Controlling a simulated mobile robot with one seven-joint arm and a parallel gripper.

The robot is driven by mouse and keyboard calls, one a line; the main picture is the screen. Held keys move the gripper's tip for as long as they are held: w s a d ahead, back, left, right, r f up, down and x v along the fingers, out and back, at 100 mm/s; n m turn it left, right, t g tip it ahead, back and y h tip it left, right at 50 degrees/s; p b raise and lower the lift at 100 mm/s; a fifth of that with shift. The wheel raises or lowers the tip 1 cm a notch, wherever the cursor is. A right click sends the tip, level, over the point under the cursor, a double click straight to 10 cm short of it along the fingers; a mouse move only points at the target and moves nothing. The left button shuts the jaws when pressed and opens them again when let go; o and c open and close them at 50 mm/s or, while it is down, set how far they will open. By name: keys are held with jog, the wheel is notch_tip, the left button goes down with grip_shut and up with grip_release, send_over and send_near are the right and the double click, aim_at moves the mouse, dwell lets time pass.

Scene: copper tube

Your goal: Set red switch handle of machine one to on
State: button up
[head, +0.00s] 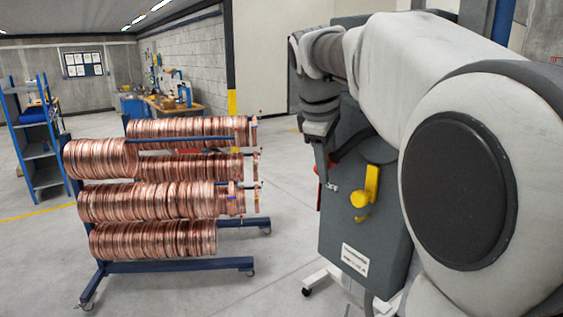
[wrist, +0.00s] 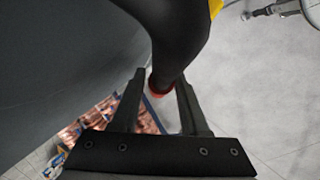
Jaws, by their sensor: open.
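The grey machine (head: 345,215) stands at the right in the head view, with a yellow handle (head: 371,185) on its face. A small red part (head: 318,192) shows at its left edge, mostly hidden. My gripper (head: 330,185) points down in front of the machine's left side. In the wrist view my gripper (wrist: 160,108) is open. A dark curved lever (wrist: 175,45) reaches down between its fingers, with a red-orange part (wrist: 159,84) at its lower end. Contact with the fingers cannot be told. A bit of yellow (wrist: 215,7) shows at the top.
A blue rack (head: 180,266) with copper coils (head: 150,202) stands left of the machine, with clear floor between them. A blue shelf (head: 38,140) stands at the far left. A workbench (head: 172,103) is at the back. My arm hides the machine's right side.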

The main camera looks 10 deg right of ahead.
grip_shut()
dwell(1.4)
